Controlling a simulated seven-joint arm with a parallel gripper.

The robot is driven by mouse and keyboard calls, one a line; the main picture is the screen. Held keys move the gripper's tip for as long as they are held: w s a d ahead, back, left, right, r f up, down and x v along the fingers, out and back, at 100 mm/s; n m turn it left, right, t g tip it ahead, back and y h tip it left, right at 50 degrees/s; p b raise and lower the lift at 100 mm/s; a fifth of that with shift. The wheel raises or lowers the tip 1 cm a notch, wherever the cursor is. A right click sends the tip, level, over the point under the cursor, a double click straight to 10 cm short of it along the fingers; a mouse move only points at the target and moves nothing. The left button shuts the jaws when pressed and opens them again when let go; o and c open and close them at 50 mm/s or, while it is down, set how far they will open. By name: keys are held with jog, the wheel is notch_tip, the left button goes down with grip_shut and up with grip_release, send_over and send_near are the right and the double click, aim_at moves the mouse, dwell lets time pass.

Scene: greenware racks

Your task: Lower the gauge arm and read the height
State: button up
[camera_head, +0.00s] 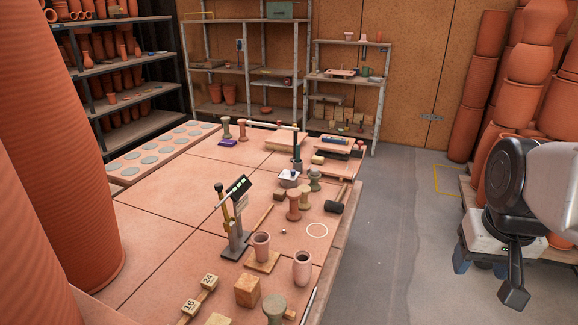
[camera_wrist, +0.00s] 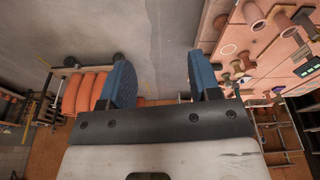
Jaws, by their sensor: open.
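A dark stand with a lit tilted display (camera_head: 238,187), apparently the height gauge, stands upright on the terracotta-coloured table (camera_head: 180,240). A thin pale bar slants beside the display; I cannot tell if it is the gauge arm. The reading is too small to make out. A pinkish cup (camera_head: 262,247) stands on a small wooden board just in front of the gauge. The display also shows at the right of the wrist view (camera_wrist: 307,68). My gripper (camera_wrist: 163,82) is open, its blue fingers apart and empty, over the grey floor, away from the gauge.
Another pale cup (camera_head: 302,268), a wooden block (camera_head: 247,291) and number blocks (camera_head: 208,281) stand near the gauge. A black-headed mallet (camera_head: 334,207) and spool-shaped pieces (camera_head: 293,206) lie beyond. Large pots (camera_head: 490,75) stack at right.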

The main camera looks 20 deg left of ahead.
jog(key=w+a+r+n, duration=0.3)
jog(key=w+a+r, duration=0.1)
jog(key=w+a, duration=0.95)
jog(key=n+g, duration=0.2)
jog(key=n, duration=0.6)
send_over(218, 184)
jog(key=d, duration=0.1)
notch_tip(218, 184, down, 12)
jog(key=shift+s+a+f, duration=0.15)
jog(key=shift+a+f, duration=0.05)
jog(key=shift+a, duration=0.25)
jog(key=shift+f, duration=0.1)
jog(key=shift+f, duration=3.8)
